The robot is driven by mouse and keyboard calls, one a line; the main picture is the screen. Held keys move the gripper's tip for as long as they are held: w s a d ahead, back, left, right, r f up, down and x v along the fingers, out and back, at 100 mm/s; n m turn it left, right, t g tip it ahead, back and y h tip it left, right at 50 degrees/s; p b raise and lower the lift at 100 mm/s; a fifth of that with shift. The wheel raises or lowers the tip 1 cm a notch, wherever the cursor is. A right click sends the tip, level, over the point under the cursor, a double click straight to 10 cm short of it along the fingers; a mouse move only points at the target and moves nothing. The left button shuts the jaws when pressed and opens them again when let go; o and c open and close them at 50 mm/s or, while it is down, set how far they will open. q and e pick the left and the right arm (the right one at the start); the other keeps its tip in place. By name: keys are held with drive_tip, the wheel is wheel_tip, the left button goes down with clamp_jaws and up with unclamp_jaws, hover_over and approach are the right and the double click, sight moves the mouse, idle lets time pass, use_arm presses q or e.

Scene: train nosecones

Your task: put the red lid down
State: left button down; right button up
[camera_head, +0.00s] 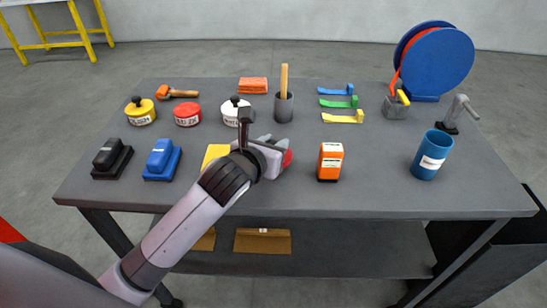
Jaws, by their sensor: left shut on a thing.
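My left gripper (279,147) reaches in from the lower left over the middle of the table. It is shut on the red lid (287,158), of which only a small red part shows beyond the fingers. The rest of the lid is hidden by the gripper, and I cannot tell whether it touches the tabletop. The red tin (187,117) stands at the back left and shows no black knob on top. The yellow tin (140,112) and the white tin (231,111) have black-knobbed lids. My right gripper is not in view.
A yellow item (215,153) lies partly behind my arm. Black and blue stamps (162,160) stand left, an orange stamp (330,162) and blue cup (432,155) right. A grey pot (284,107) stands behind. The grey tabletop (383,172) is clear between orange stamp and cup.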

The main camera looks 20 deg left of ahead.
use_arm(q)
drive_tip(key=shift+f, duration=1.75)
drive_tip(key=shift+f, duration=0.1)
drive_tip(key=c, duration=0.9)
unclamp_jaws()
drive_tip(key=shift+f, duration=0.1)
drive_tip(key=shift+o, duration=0.2)
drive_tip(key=shift+s+r, duration=0.15)
drive_tip(key=shift+r, duration=0.1)
drive_tip(key=v, duration=1.1)
drive_tip(key=shift+s+a+r, duration=0.15)
drive_tip(key=shift+s+r, duration=0.05)
drive_tip(key=shift+s, duration=0.15)
